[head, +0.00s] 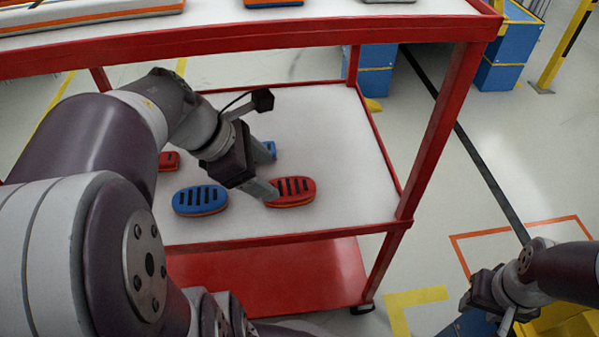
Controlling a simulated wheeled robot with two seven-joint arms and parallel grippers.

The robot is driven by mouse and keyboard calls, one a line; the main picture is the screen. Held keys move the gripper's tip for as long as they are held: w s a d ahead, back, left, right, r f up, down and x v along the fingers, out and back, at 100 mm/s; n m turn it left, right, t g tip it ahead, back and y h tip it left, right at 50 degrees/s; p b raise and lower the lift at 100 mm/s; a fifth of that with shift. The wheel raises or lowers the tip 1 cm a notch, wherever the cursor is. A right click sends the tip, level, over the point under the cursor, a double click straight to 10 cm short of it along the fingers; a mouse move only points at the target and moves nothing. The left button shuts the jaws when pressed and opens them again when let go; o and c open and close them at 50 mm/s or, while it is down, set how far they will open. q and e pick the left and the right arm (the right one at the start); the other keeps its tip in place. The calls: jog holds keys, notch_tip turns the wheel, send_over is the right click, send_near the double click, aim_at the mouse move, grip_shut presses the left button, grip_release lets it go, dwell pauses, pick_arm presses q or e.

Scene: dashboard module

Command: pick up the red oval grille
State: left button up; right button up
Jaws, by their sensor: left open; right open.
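The red oval grille (294,191) has dark slots and lies on the white middle shelf (330,135) of a red cart. My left gripper (262,190) reaches down over the shelf, with a fingertip at the left end of the red grille. The gripper is open, and part of it hides the grille's left edge. I cannot tell whether it touches the grille. My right gripper (490,318) is open at the lower right, away from the cart, and partly cut off by the frame edge.
A blue oval grille (200,200) lies just left of the red one. The cart's upper shelf (240,32) and red post (436,130) bound the space. The shelf's right side is clear.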

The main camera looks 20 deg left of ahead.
aim_at(284, 191)
pick_arm(q)
jog(key=b+x, duration=0.4)
jog(key=x, duration=0.2)
jog(key=shift+s+f, duration=0.15)
jog(key=shift+f, duration=0.1)
jog(key=shift+d, duration=0.1)
jog(key=shift+f, duration=0.1)
jog(key=c, duration=0.7)
jog(key=shift+d, duration=0.1)
